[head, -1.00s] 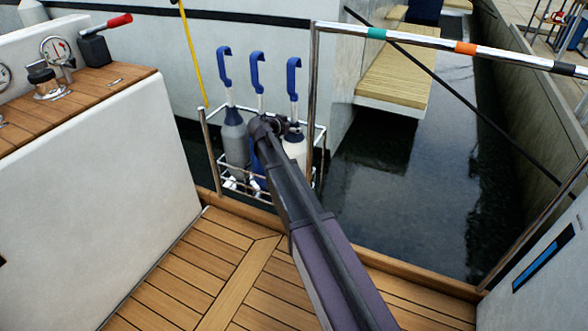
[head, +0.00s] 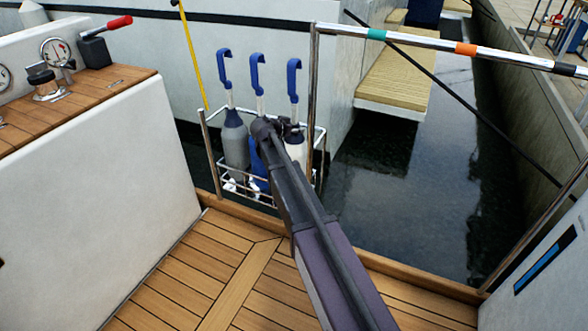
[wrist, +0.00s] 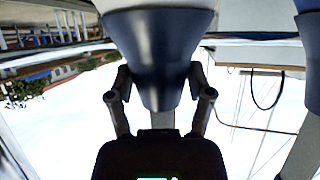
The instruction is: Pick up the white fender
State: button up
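The white fender (head: 297,147) stands upright in a metal rack, in the right-hand place, with a dark cap and a blue strap on top. My arm hides part of it. In the head view my gripper (head: 290,128) is at the fender's upper end, small and partly hidden. In the wrist view my gripper (wrist: 160,82) is open, with one finger on each side of a fender's dark blue cap (wrist: 160,60) and pale neck. I cannot tell whether the fingers touch it.
A grey fender (head: 235,145) and a blue fender (head: 256,165) share the rack (head: 209,150). A metal post (head: 312,90) rises close at the rack's right. A striped pole (head: 420,40) crosses above. Open water lies beyond the deck edge.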

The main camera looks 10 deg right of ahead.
jog(key=shift+c, duration=1.4)
jog(key=shift+r, duration=0.15)
notch_tip(320, 180, up, 18)
jog(key=p, duration=1.8)
jog(key=shift+f, duration=0.2)
